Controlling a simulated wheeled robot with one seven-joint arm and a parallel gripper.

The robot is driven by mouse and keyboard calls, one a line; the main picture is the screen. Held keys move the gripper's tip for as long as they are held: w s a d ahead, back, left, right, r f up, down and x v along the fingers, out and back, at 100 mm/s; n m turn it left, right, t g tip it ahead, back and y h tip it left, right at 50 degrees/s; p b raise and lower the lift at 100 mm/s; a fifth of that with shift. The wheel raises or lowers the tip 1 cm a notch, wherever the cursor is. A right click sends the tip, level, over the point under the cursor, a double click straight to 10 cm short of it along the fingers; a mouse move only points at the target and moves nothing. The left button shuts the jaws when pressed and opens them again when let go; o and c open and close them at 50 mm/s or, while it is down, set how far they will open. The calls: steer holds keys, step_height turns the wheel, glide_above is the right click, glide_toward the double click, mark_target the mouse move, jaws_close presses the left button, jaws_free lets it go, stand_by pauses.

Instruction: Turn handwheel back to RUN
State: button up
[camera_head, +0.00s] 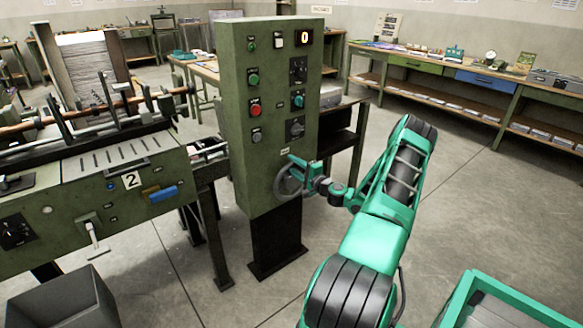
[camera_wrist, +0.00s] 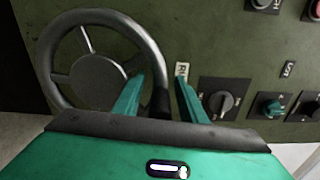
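The handwheel (camera_head: 282,183) is a dark round wheel low on the front of the green control cabinet (camera_head: 262,160). In the wrist view the handwheel (camera_wrist: 98,84) fills the left side, with a grey rim, spokes and a round hub. My gripper (camera_head: 304,172) is at the wheel's right side. In the wrist view my gripper (camera_wrist: 160,80) has its two teal fingers apart, the left one inside the rim and the right one outside. The rim's right side passes between them, with a gap visible. A small pale label (camera_wrist: 182,71), partly hidden, is by the right finger; its lettering looks like RUN.
The cabinet carries several knobs and buttons, including a red button (camera_head: 255,110) and a lit display (camera_head: 304,36). A dark knob (camera_wrist: 222,101) sits close right of my fingers. A green machine (camera_head: 110,190) stands left. A teal crate (camera_head: 500,292) is at lower right.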

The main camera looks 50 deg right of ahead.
mark_target(303, 172)
steer(key=s, duration=0.3)
steer(key=s+a, duration=0.1)
steer(key=s, duration=0.6)
steer(key=shift+s+a, duration=0.1)
steer(key=shift+a, duration=0.1)
steer(key=shift+s+d+f+h, duration=0.1)
steer(key=shift+s+h, duration=0.2)
steer(key=c, duration=0.9)
steer(key=s+h, duration=0.1)
steer(key=s, duration=0.1)
steer(key=s+d+m+h, duration=0.1)
steer(key=s+h, duration=0.1)
steer(key=s+g+h, duration=0.1)
steer(key=s+h, duration=0.1)
steer(key=shift+s+d+m, duration=0.3)
steer(key=shift+s+d, duration=0.1)
jaws_close()
steer(key=w, duration=0.8)
steer(key=shift+w+d+r+h, duration=0.25)
steer(key=shift+w+d+h, duration=0.05)
steer(key=shift+w+d, duration=0.1)
